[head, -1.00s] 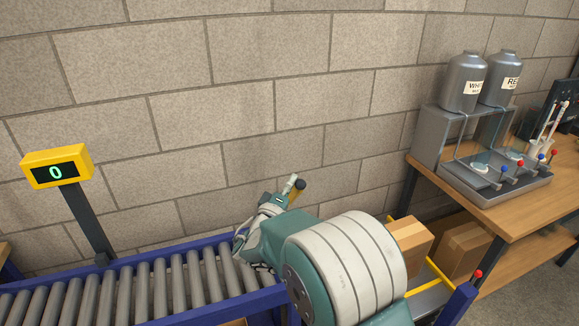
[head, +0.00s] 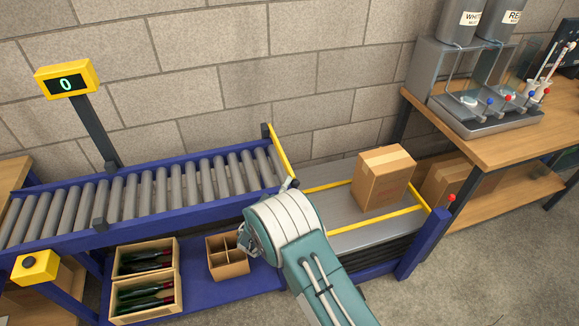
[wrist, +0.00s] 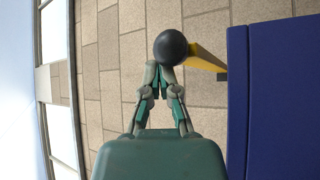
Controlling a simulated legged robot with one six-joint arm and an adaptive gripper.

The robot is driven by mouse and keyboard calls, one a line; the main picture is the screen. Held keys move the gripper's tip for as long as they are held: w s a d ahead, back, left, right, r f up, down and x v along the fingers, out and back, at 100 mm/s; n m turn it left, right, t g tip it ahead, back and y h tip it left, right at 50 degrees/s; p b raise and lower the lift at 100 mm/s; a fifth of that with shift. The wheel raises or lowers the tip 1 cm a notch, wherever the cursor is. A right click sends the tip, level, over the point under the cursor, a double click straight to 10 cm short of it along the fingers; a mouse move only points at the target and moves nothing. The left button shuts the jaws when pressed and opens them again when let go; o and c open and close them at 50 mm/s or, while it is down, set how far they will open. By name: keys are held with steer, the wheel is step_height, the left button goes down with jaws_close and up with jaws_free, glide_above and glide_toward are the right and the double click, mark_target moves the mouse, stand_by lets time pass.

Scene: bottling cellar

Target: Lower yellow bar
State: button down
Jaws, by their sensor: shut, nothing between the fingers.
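The yellow bar (head: 278,150) stands across the right end of the roller conveyor (head: 150,192), raised above the rollers. In the wrist view the yellow bar (wrist: 207,61) ends in a black ball knob (wrist: 172,46). My gripper (wrist: 160,72) is shut and empty, its fingertips right at the knob in that view; I cannot tell whether they touch it.
A cardboard box (head: 383,178) sits on a grey lift platform (head: 330,208) with yellow side rails, right of the conveyor. Bottle crates (head: 145,280) and a divided box (head: 227,257) stand on the blue shelf below. A wooden bench (head: 490,136) stands at the right.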

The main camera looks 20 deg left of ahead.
steer(key=shift+d+f, duration=0.2)
steer(key=shift+f, duration=1.6)
steer(key=shift+s+f, duration=0.1)
steer(key=v, duration=1.1)
steer(key=shift+s+a, duration=0.4)
steer(key=shift+a, duration=0.05)
steer(key=shift+d, duration=0.1)
